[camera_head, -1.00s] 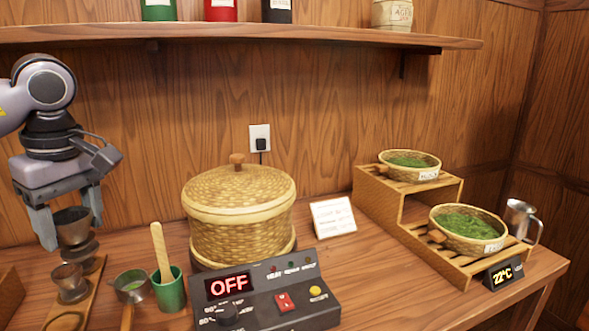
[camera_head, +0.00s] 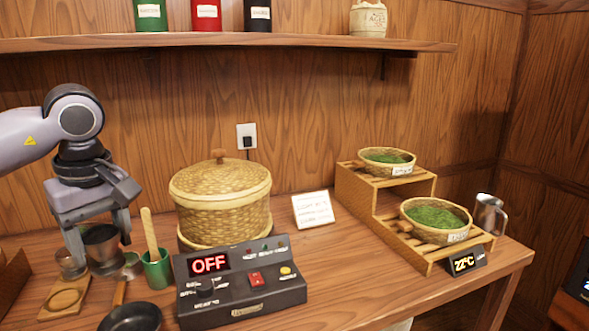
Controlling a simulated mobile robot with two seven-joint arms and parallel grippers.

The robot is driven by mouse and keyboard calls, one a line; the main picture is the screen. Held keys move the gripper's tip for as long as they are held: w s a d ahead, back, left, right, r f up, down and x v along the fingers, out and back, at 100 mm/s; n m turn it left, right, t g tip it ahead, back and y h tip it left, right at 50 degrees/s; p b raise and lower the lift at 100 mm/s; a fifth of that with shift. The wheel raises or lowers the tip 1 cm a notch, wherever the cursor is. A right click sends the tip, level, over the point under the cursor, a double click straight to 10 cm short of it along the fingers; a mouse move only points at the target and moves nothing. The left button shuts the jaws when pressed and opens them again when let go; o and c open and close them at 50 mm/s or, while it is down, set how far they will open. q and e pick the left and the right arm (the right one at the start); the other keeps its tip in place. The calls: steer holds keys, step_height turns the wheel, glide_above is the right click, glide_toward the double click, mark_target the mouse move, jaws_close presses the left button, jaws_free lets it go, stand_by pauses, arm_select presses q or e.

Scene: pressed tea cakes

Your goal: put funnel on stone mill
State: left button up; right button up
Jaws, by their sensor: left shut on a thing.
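My left gripper (camera_head: 98,234) points down at the left of the counter, its fingers on either side of a dark grey, round, open-topped piece (camera_head: 102,236), which looks like the funnel. It is shut on this piece. The lower part of the piece looks metallic grey, and I cannot tell whether it is one thing or rests on another. I cannot make out a stone mill for certain. My right gripper is not in view.
A small glass cup (camera_head: 68,266) and wooden board (camera_head: 66,305) stand left of the gripper. A green cup (camera_head: 157,272) with a wooden handle, a dark pan (camera_head: 130,318), a control box (camera_head: 240,280) and a lidded basket (camera_head: 222,212) are to the right. The right counter front is clear.

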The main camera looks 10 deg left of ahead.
arm_select(q)
steer(key=d+f+m+p, duration=0.1)
steer(key=d+f+m, duration=0.3)
steer(key=s+d+f+m+h+p, duration=0.1)
steer(key=d+f+m, duration=0.3)
steer(key=s+d+f+m+t+p, duration=0.1)
steer(key=d+f+m+p, duration=0.1)
steer(key=d+f+m, duration=0.2)
steer(key=shift+d+f+h, duration=0.3)
steer(key=shift+f, duration=0.1)
steer(key=shift+s+d+f, duration=0.15)
steer(key=shift+d+f, duration=0.05)
steer(key=shift+d, duration=0.05)
steer(key=shift+a, duration=0.1)
